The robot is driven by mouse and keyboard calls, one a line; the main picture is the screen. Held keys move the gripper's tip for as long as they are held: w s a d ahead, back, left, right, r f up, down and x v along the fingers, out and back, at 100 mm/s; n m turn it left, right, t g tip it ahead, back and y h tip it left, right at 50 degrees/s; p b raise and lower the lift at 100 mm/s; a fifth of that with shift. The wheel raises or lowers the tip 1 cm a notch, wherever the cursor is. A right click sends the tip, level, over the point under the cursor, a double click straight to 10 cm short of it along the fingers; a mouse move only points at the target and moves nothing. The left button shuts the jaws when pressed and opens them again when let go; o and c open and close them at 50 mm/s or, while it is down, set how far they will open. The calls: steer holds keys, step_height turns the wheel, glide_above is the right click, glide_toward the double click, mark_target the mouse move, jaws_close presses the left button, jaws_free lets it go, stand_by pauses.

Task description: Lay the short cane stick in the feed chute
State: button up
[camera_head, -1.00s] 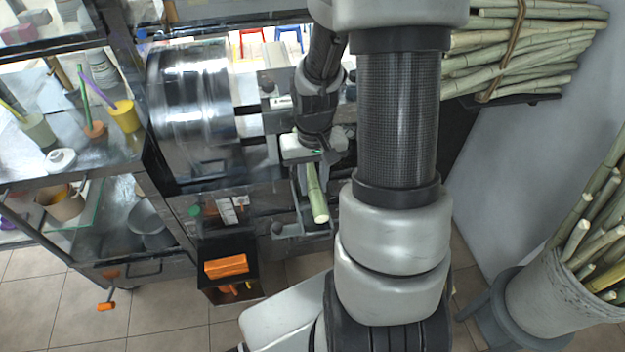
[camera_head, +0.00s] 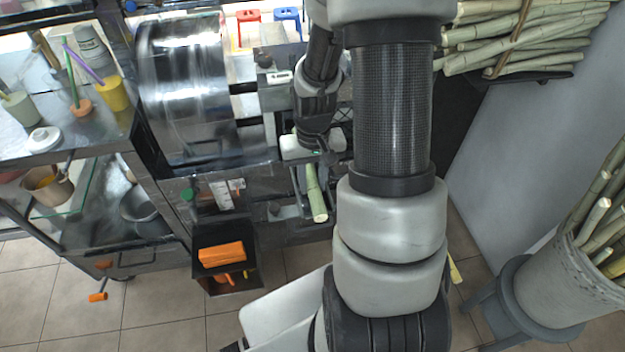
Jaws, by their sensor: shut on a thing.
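The short cane stick (camera_head: 315,194) is pale green and shows just below my gripper (camera_head: 314,158) in the middle of the head view. My gripper points down and is shut on the stick's upper end, which the gripper partly hides. The stick slants down, its cut end toward the viewer. It overlaps the feed chute (camera_head: 299,192), a metal trough on the front of the press. I cannot tell whether the stick touches the chute's floor. The press drum (camera_head: 185,85) is shiny metal, left of my gripper.
A steel cart with cups (camera_head: 112,93) stands at left. A black bin with an orange block (camera_head: 222,254) is below the press. Bundled canes (camera_head: 530,38) lie on a shelf at upper right. A grey bucket of canes (camera_head: 565,275) stands at lower right. My arm covers the centre.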

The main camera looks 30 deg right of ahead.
steer(key=o, duration=1.1)
steer(key=shift+o, duration=0.2)
step_height(320, 180, up, 18)
steer(key=p, duration=0.2)
steer(key=shift+s+f+p, duration=0.15)
steer(key=shift+f+p, duration=0.1)
steer(key=shift+p, duration=0.05)
